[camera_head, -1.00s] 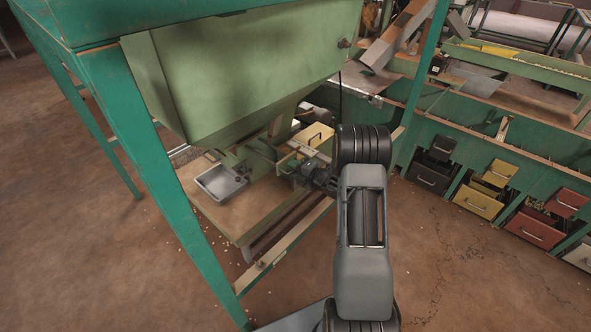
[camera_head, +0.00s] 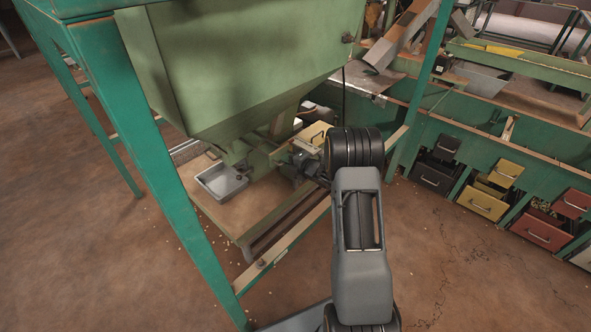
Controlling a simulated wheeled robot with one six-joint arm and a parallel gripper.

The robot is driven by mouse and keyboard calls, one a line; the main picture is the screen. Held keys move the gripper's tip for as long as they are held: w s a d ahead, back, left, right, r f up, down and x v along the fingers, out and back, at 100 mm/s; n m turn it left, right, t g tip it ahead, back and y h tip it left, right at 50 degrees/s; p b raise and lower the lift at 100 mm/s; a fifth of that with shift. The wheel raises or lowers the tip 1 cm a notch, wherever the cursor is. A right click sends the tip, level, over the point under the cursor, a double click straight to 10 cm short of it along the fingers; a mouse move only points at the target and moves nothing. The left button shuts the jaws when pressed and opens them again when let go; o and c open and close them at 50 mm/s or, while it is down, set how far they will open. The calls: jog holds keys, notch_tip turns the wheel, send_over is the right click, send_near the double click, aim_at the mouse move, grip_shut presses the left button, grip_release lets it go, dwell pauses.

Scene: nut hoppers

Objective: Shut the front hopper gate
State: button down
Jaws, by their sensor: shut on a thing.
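The green hopper (camera_head: 240,75) hangs in a teal frame and narrows to a spout at its lower end. The front hopper gate (camera_head: 262,157) is a small green part at the spout, partly hidden by my gripper. My gripper (camera_head: 279,163) has reached in from the right under the hopper and is shut on the gate's handle. Its fingertips are small and dark here, and the exact grip is hard to see. How far the gate stands open cannot be made out.
A grey metal tray (camera_head: 221,181) sits on the wooden shelf (camera_head: 240,215) left of the spout. A yellow box (camera_head: 314,136) stands behind my wrist. A teal post (camera_head: 160,150) rises at the left. Coloured drawers (camera_head: 482,202) line the bench at right.

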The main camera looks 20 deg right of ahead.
jog(key=shift+w+a+r, duration=0.15)
jog(key=shift+w, duration=0.15)
jog(key=c, duration=1.4)
grip_release()
jog(key=shift+w+a, duration=0.15)
jog(key=shift+c, duration=0.2)
jog(key=shift+o, duration=1.1)
jog(key=p+v, duration=0.3)
jog(key=v, duration=1.1)
